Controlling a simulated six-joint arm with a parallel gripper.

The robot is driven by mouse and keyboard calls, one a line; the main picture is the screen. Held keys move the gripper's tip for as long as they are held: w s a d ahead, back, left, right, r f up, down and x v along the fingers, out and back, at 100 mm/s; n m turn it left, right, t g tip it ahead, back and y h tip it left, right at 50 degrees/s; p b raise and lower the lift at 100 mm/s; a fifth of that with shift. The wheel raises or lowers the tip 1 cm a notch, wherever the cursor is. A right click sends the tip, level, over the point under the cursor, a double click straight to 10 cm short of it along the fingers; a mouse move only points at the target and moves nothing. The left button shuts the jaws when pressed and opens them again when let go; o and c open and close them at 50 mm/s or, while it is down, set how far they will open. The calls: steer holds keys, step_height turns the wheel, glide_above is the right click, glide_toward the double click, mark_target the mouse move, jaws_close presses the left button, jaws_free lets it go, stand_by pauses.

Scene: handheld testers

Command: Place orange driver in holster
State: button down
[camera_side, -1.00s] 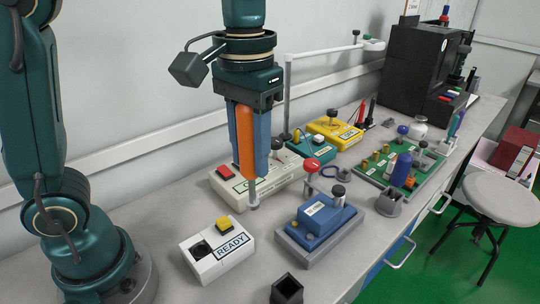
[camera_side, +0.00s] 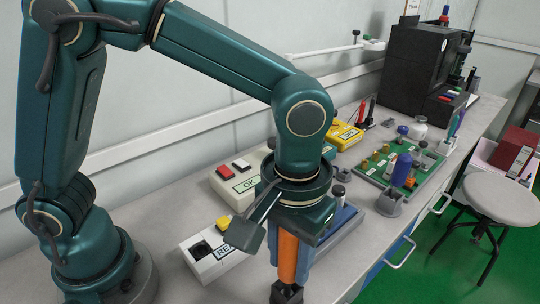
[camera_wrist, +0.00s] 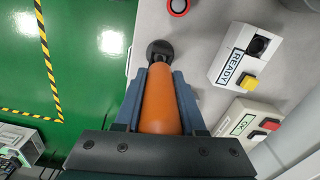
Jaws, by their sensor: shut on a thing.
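The orange driver (camera_side: 287,256) is upright between the blue fingers of my gripper (camera_side: 290,268), which is shut on it. It also shows in the wrist view (camera_wrist: 160,105), between both fingers (camera_wrist: 159,82). The dark square holster (camera_side: 286,294) stands near the front edge of the bench, directly under the driver. In the wrist view the holster (camera_wrist: 160,48) shows just beyond the driver's end. The driver's lower end meets the holster's top in the side view; how deep it sits is hidden.
A white READY box (camera_side: 208,262) with a yellow button is left of my gripper, and an OK box (camera_side: 232,180) is behind. A blue fixture (camera_side: 347,230) is close behind at right. A blue driver (camera_side: 401,170) stands in another holder (camera_side: 389,204).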

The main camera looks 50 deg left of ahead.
steer(key=shift+f, duration=0.15)
steer(key=c, duration=0.5)
jaws_free()
steer(key=shift+f, duration=0.1)
